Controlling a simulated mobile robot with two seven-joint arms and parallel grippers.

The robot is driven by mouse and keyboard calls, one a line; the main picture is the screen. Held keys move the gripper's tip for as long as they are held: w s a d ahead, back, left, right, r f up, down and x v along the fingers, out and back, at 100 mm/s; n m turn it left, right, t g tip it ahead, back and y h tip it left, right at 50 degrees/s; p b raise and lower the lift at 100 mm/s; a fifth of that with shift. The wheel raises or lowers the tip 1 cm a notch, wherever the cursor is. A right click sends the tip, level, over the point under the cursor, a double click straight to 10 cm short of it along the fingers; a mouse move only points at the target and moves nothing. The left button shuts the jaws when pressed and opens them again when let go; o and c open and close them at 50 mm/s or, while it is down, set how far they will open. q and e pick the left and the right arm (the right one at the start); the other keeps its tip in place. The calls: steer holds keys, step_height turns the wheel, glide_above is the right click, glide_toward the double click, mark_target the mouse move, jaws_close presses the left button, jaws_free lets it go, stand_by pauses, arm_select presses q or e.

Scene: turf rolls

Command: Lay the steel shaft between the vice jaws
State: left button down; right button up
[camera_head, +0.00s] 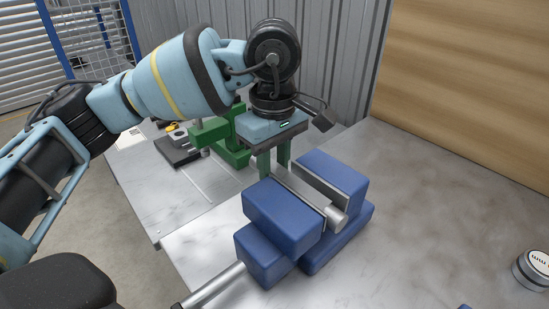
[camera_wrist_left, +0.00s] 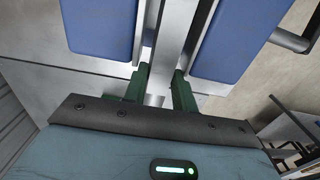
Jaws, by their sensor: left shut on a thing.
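The blue vice (camera_head: 283,217) stands on the grey bench with its two jaws apart; its blue jaw blocks also show in the left wrist view (camera_wrist_left: 232,38). The steel shaft (camera_head: 312,194) lies along the gap between the jaws, its thicker near end (camera_head: 338,215) sticking out at the front. My left gripper (camera_head: 274,165) is over the far end of the vice, pointing down, and is shut on the shaft. In the left wrist view the shaft (camera_wrist_left: 171,40) runs up between the green fingers. Whether it touches the jaw bottom is hidden. My right gripper is not in view.
A grey bench top (camera_head: 420,230) is clear to the right of the vice, with a round tin (camera_head: 533,266) at the right edge. A green fixture (camera_head: 229,140) stands behind the left arm. The vice handle bar (camera_head: 215,287) juts out front left. A wooden panel (camera_head: 470,80) stands behind.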

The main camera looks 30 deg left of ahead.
arm_select(q)
steer(key=shift+f, duration=0.35)
steer(key=shift+f, duration=0.1)
steer(key=c, duration=1.1)
jaws_free()
steer(key=shift+o, duration=0.2)
steer(key=shift+f, duration=0.15)
steer(key=shift+r, duration=4.05)
